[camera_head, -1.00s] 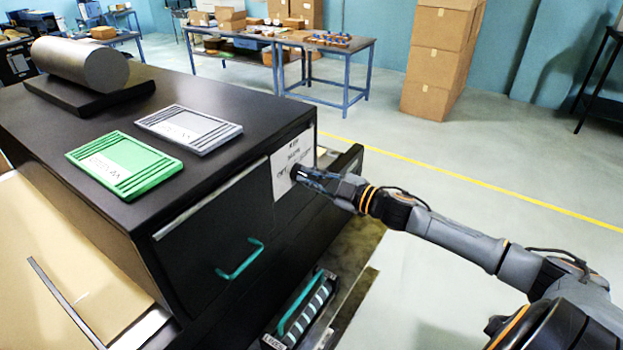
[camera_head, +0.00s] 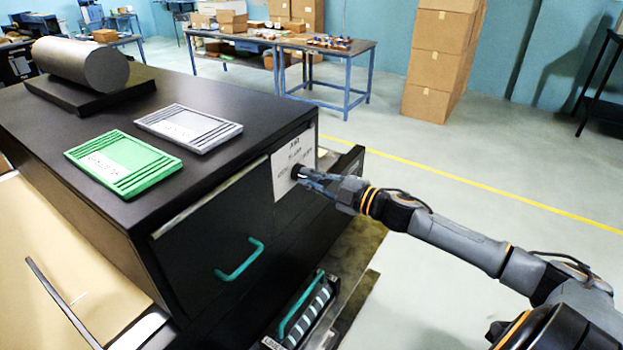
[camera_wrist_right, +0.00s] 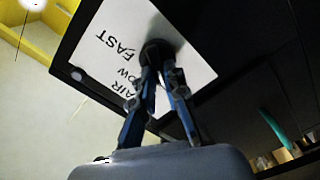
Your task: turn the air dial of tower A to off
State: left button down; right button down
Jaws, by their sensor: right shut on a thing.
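The air dial (camera_wrist_right: 154,52) is a small dark knob on a white label plate (camera_wrist_right: 122,42) with the printed words AIR, LOW and FAST, partly covered. The plate also shows in the head view (camera_head: 288,170), on the front of the black tower. My right gripper (camera_head: 300,174) is at the dial, and in the right wrist view its blue fingers (camera_wrist_right: 157,72) are closed on the dial. The dial's pointer is hidden, so its setting cannot be read. My left gripper is not in view.
The black tower (camera_head: 85,85) carries a green tray (camera_head: 150,183), a grey tray (camera_head: 215,143) and a grey roll (camera_head: 80,63). A teal handle (camera_head: 240,262) sticks out of the front. Open floor lies to the right, with a table (camera_head: 350,68) and stacked cartons (camera_head: 437,65) behind.

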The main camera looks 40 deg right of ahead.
jog(key=c, duration=1.4)
grip_release()
jog(key=shift+s+d+f, duration=0.1)
jog(key=shift+s+d, duration=0.1)
jog(key=shift+s, duration=0.3)
jog(key=v, duration=1.1)
